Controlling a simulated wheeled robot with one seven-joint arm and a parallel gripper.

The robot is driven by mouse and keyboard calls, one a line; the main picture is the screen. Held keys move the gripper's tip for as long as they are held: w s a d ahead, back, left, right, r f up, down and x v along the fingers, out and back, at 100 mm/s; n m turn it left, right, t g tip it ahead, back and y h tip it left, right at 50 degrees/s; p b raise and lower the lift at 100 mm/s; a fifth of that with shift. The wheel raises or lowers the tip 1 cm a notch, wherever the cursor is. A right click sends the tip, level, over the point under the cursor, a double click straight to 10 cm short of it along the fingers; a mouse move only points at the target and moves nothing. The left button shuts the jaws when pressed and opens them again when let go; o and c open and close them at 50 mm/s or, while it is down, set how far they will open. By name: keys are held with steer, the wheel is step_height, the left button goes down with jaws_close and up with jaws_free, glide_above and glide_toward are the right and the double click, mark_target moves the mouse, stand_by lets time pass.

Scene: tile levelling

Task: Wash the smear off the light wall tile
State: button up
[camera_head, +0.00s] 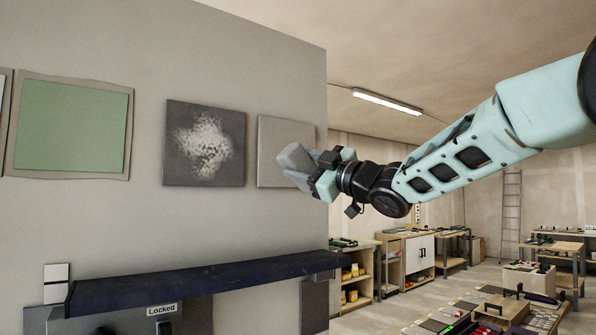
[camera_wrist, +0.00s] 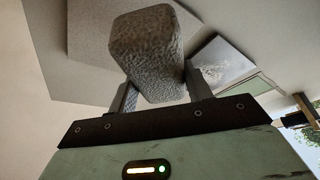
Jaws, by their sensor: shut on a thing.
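My gripper (camera_head: 314,174) is shut on a grey, rough sponge-like block (camera_head: 294,158), which also shows large between the fingers in the wrist view (camera_wrist: 145,50). The light wall tile (camera_head: 279,135) hangs at the right end of the wall. The block and gripper cover its lower right part in the head view, and I cannot tell whether the block touches it. No smear stands out on the tile's visible part. A dark grey tile (camera_head: 178,150) to its left bears a whitish, blotchy smear (camera_head: 205,145); this tile also shows in the wrist view (camera_wrist: 222,66).
A green tile (camera_head: 70,128) hangs further left. A dark shelf (camera_head: 200,282) juts from the wall below the tiles, with a "Locked" label (camera_head: 161,309) under it. Workbenches (camera_head: 420,255) stand at the back right. The wall ends just right of the light tile.

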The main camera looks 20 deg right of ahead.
stand_by(0.3)
steer(key=shift+s+d+b, duration=0.2)
steer(key=shift+s+d, duration=0.05)
steer(key=shift+s, duration=0.5)
steer(key=shift+s+d+b, duration=0.2)
steer(key=shift+s+d, duration=0.05)
steer(key=shift+s, duration=0.45)
